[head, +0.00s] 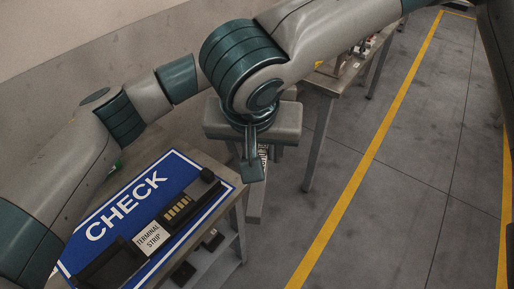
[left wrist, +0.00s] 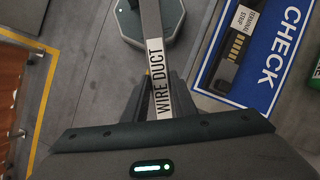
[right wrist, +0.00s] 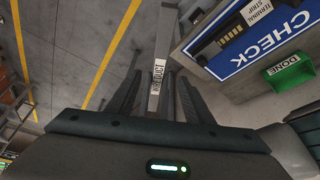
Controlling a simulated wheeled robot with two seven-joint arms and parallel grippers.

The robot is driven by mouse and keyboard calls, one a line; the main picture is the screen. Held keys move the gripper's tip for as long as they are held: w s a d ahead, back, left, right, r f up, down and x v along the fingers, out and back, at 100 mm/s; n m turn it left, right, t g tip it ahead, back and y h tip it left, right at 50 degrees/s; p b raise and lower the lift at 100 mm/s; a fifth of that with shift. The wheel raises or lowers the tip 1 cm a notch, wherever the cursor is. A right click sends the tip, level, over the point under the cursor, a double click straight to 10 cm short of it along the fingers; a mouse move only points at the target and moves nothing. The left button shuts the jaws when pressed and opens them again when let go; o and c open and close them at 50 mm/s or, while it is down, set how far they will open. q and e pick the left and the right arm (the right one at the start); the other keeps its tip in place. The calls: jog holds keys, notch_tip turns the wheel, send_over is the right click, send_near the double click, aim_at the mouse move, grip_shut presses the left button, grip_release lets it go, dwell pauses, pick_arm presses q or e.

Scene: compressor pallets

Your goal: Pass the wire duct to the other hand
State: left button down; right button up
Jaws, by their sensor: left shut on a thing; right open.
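The wire duct is a long, narrow grey bar with a white "WIRE DUCT" label. My left gripper (head: 253,168) is shut on it, and the duct (head: 256,205) hangs below the fingers beside the table. In the left wrist view the duct (left wrist: 151,45) runs up from between my left fingers (left wrist: 160,95). In the right wrist view the duct (right wrist: 164,40) runs up from between the spread fingers of my open right gripper (right wrist: 158,95); I cannot tell whether they touch it. The right gripper cannot be made out in the head view, where the arms overlap.
A table with a blue CHECK board (head: 108,212) stands at the left, with a terminal strip (head: 180,209) in a black holder on it. A green DONE bin (right wrist: 288,72) is at that table. Another table (head: 322,82) stands behind. The floor at right is clear.

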aim_at(255, 199)
jog(key=shift+f, duration=0.15)
jog(key=x, duration=1.1)
jog(key=shift+w+f, duration=0.15)
jog(key=shift+f, duration=0.15)
grip_shut()
pick_arm(q)
jog(key=c, duration=1.4)
grip_release()
jog(key=shift+w+r, duration=0.1)
jog(key=shift+r, duration=0.05)
jog(key=v, duration=1.1)
jog(key=shift+w+r, duration=0.15)
jog(key=shift+r, duration=0.15)
jog(key=shift+d, duration=0.1)
